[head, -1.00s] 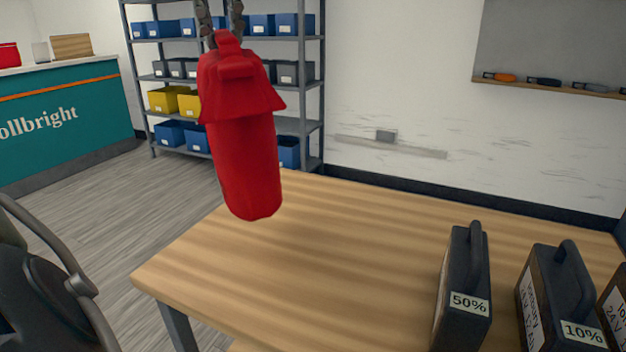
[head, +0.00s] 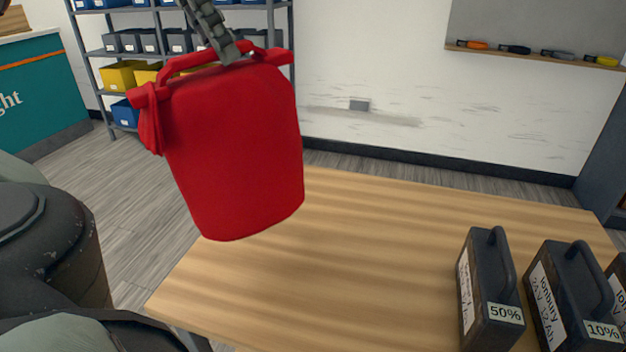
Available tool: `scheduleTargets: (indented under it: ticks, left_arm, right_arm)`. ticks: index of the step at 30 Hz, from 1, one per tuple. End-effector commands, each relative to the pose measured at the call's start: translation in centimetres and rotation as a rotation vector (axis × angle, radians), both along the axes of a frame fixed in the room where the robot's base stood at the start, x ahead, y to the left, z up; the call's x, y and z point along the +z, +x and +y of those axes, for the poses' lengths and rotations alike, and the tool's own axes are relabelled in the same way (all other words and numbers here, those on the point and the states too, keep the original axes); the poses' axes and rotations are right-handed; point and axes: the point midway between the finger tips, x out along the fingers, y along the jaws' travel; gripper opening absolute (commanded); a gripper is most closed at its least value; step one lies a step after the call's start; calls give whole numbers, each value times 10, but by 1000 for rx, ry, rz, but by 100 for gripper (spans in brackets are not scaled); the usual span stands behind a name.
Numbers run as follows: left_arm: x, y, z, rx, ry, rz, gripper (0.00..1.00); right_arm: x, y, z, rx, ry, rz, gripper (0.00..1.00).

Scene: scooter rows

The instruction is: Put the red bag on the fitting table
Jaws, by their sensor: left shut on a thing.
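The red bag (head: 238,150) hangs from my left gripper (head: 232,56), which comes down from the top and is shut on the bag at its handle. The bag is nearly upright, slightly tilted, with its broad face toward me. It appears in front of the left back part of the wooden fitting table (head: 350,255). I cannot tell how far its bottom is above the tabletop, but no contact shows. My right gripper is not in view.
Several dark battery packs stand at the table's right front, among them one marked 50% (head: 490,295) and one marked 10% (head: 570,300). The middle of the tabletop is bare. A shelf with bins (head: 125,75) and a teal counter (head: 38,95) stand behind.

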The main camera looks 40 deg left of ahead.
Motion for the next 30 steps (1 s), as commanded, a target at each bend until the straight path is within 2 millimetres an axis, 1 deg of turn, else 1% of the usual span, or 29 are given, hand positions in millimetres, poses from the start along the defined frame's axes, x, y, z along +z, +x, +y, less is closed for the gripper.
scheduleTargets:
  ticks: [1,6,8,11,14,15,18,21,24,27,30]
  left_arm:
    - [5,0,-4,-39,1,-5,0]
    - [4,2,-10,-113,4,-4,0]
    - [2,4,-11,-123,4,-4,0]
    - [-5,13,-13,-128,3,-3,0]
    - [-12,25,-15,-127,4,-4,0]
    - [-19,33,-16,-128,3,-3,0]
    - [-30,52,-18,-127,3,-3,0]
    - [-40,71,-19,-124,3,-1,0]
    - [-49,90,-21,-123,3,0,0]
    - [-58,105,-23,-122,4,-2,0]
    - [-63,113,-23,-121,3,-2,0]
  right_arm:
    - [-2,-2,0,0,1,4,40]
    - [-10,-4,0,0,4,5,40]
    - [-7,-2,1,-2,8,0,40]
    - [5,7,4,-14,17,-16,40]
    - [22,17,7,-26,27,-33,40]
    - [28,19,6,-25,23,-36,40]
    - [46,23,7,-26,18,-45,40]
    - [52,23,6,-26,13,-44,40]
    - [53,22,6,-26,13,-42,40]
    - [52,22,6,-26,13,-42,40]
    - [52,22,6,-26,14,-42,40]
